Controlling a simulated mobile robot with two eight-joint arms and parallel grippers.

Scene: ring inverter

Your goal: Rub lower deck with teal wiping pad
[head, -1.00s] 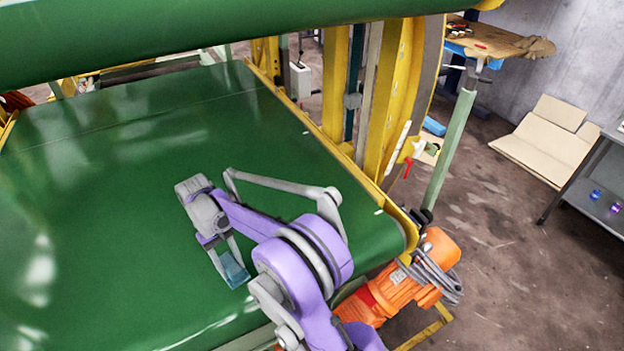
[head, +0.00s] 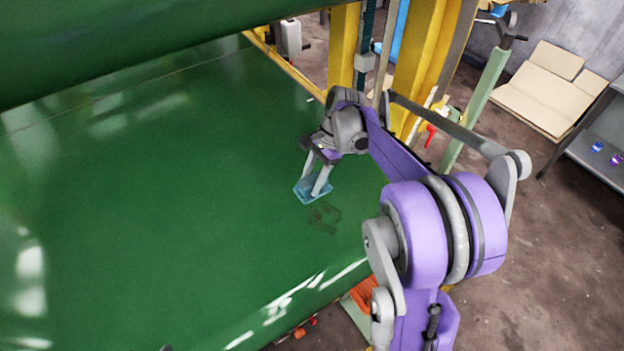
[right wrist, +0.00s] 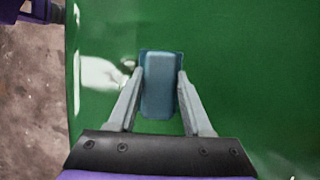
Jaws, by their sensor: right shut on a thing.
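The lower deck (head: 180,200) is a wide glossy green belt surface. A dark smudge (head: 325,217) marks it near its right side. My right gripper (head: 316,188) is shut on the teal wiping pad (head: 303,190), just beyond the smudge in the head view. The right wrist view shows the pad (right wrist: 160,85) between the two fingers (right wrist: 157,98), with green deck around it. The pad looks at or close to the deck; I cannot tell whether it touches. My left gripper is not in view.
A green upper roller or belt (head: 150,40) hangs across the top. Yellow posts (head: 418,70) stand along the deck's right edge. Flattened cardboard (head: 550,90) and a grey shelf (head: 600,150) are on the right. The deck's left part is clear.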

